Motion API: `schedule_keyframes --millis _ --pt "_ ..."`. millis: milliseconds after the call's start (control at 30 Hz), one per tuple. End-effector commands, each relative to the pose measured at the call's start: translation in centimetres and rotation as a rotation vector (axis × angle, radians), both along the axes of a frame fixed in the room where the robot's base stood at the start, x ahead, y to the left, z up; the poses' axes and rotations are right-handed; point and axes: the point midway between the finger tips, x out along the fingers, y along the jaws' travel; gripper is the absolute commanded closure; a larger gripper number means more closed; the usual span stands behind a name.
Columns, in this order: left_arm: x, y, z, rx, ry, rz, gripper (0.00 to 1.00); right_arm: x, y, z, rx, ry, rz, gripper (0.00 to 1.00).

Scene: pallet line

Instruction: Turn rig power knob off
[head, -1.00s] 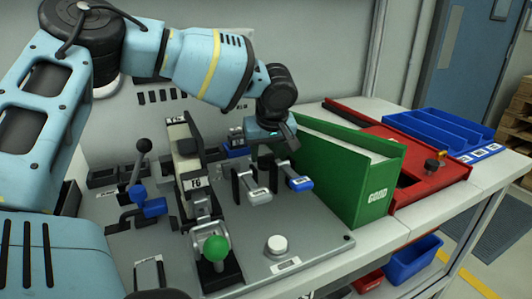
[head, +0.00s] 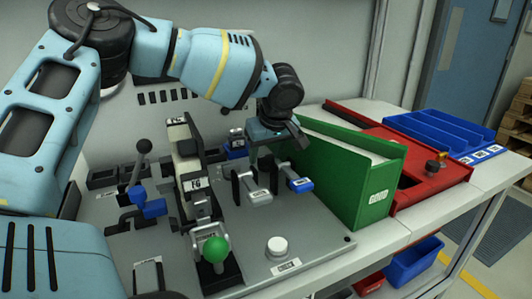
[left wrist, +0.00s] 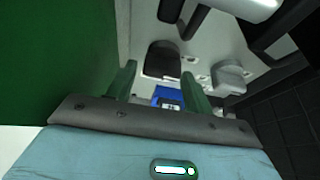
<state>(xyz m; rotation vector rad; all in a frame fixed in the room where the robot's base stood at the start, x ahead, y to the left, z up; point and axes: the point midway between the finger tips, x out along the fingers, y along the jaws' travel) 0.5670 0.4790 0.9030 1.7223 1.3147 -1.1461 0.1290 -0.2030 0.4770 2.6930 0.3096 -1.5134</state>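My left gripper (head: 270,156) reaches over the back of the grey rig panel, beside the green bin. In the left wrist view its two green fingers (left wrist: 158,74) stand apart with nothing held between them. A black knob-like part (left wrist: 163,58) shows beyond and between the fingertips, apparently not touched. A grey knob-like part (left wrist: 228,77) is to its right. I cannot tell which is the rig power knob; in the head view the gripper and levers hide that area. A white round knob (head: 277,246) sits at the panel's front. My right gripper is not in view.
The green bin (head: 376,196) stands close at the gripper's right. A grey-handled lever (head: 258,196) and a blue-handled lever (head: 299,184) are just in front. A green ball-topped lever (head: 215,249) stands nearer. A red tray (head: 440,174) lies farther right.

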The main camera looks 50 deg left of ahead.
Motion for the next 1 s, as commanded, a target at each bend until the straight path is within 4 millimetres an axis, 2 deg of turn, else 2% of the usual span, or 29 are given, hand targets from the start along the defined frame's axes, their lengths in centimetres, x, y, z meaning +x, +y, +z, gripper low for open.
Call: schedule_keyframes --millis 67,400,800,1000 --pt "0.0 0.0 0.0 0.0 0.001 -0.001 0.38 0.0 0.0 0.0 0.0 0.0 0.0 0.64" --pt "-0.1 -0.1 0.2 0.0 0.002 -0.002 0.38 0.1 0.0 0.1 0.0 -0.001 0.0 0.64" --pt "-0.6 -2.2 5.6 0.001 0.0 -0.002 0.38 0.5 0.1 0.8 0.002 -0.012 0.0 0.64" --pt "-0.8 -2.8 7.0 0.0 0.002 -0.001 0.38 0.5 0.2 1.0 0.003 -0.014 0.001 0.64"
